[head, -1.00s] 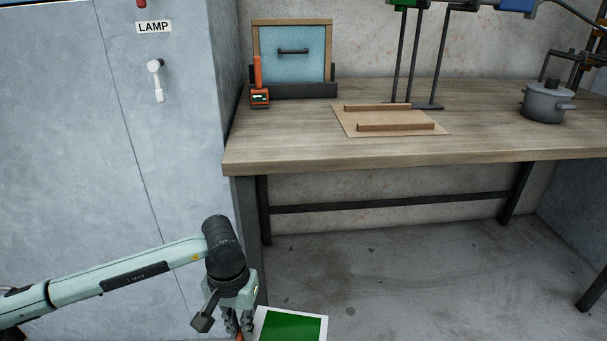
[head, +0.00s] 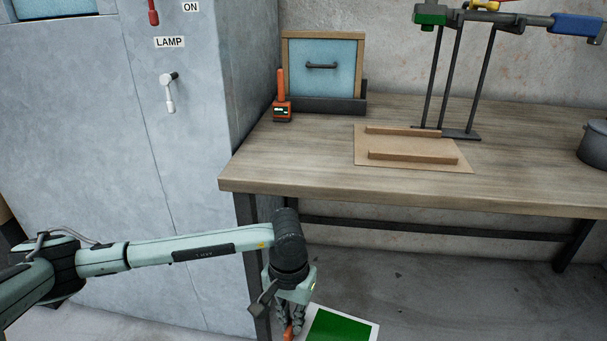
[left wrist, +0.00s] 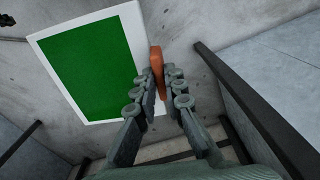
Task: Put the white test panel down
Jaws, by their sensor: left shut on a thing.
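The test panel (head: 340,327) has a green face and a white border. It is at the bottom edge of the head view, below the bench top and partly cut off. It fills the upper left of the left wrist view (left wrist: 92,65). My left gripper (head: 293,325) is shut on an orange handle (left wrist: 157,68) at the panel's edge. The handle's join to the panel is not clear. The left gripper's fingers also show in the left wrist view (left wrist: 166,88). My right gripper is not in view.
A wooden bench (head: 300,165) stands ahead, with a board with two rails (head: 405,146), an orange device (head: 282,108), a blue framed panel (head: 322,70), a stand (head: 455,80) and a pot (head: 594,145). A grey cabinet (head: 120,150) stands left. The bench's front left top is clear.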

